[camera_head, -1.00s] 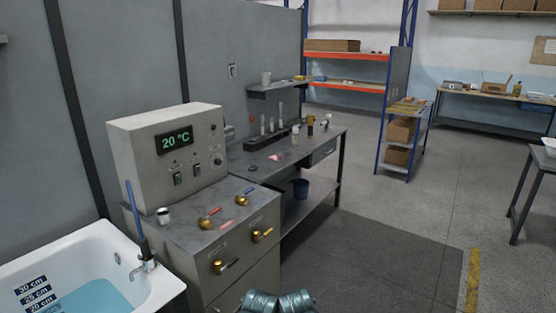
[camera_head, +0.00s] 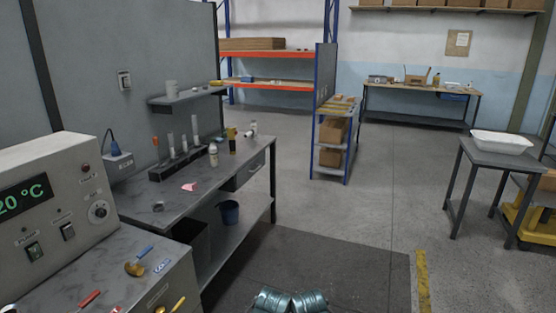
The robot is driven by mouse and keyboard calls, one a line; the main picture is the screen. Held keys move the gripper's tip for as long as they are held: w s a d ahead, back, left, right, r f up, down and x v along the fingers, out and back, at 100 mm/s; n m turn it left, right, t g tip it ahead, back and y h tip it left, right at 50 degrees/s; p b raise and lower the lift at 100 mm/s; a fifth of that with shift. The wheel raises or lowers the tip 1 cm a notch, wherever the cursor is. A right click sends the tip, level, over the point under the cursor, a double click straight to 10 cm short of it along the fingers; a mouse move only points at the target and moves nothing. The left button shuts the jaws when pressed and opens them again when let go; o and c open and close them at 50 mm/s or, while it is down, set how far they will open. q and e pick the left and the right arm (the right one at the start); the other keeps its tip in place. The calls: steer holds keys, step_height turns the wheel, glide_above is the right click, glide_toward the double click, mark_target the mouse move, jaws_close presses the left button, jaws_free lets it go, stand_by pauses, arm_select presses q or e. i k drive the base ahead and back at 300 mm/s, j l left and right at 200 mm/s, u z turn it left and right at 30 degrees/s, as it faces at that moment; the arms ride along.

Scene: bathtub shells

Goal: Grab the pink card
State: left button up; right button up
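A small pink card (camera_head: 189,187) lies on the grey workbench (camera_head: 165,196) at the left middle of the head view, near the bench's front side. It looks slightly folded or uneven, but it is too small to tell. Two teal metallic parts of my own body show at the bottom middle. I cannot make out gripper fingers there, and neither gripper is seen near the card.
A rack of tubes (camera_head: 178,163) and several bottles (camera_head: 213,154) stand behind the card. A blue bucket (camera_head: 229,212) sits on the bench's lower shelf. The floor (camera_head: 330,210) to the right is open.

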mark_target(190, 188)
steer(key=i+l, duration=0.1)
steer(key=i, duration=1.75)
steer(key=i+u, duration=0.25)
steer(key=i+l+u, duration=0.25)
steer(key=i, duration=0.2)
steer(key=i+l+u, duration=0.25)
steer(key=i+j, duration=0.05)
steer(key=i, duration=0.05)
